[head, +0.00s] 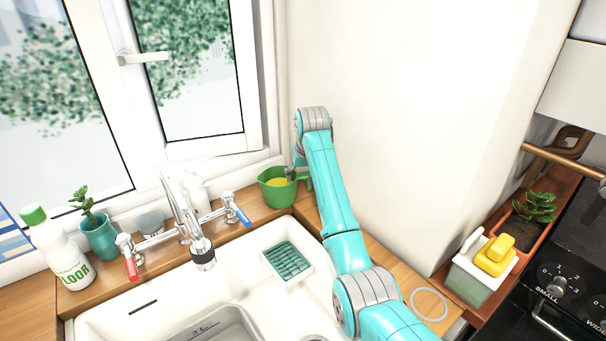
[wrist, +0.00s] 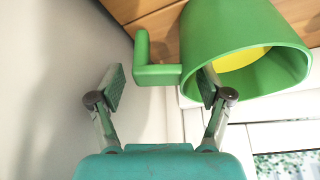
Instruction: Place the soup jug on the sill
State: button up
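The green soup jug (head: 276,192) with yellow soup in it stands upright on the wooden sill (head: 240,222) behind the sink, near the window's right corner. It also shows in the wrist view, where its rim and body (wrist: 240,25) fill the upper right. Its handle lies ahead, between the lines of my two fingers. My gripper (wrist: 161,88) is open, with a wide gap between the fingers. The right finger's tip overlaps the jug's rim; I cannot tell whether it touches. In the head view my gripper is small and partly hidden behind my arm, right beside the jug.
The tap (head: 187,215) with red and blue levers stands left of the jug. A teal plant pot (head: 100,238) and a white FLOOR bottle (head: 62,252) are further left. The white sink (head: 240,280) with a green-slatted soap dish is in front. A wall is close on the right.

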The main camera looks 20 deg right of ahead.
jog(key=v, duration=1.2)
jog(key=shift+r, duration=0.15)
dwell(0.3)
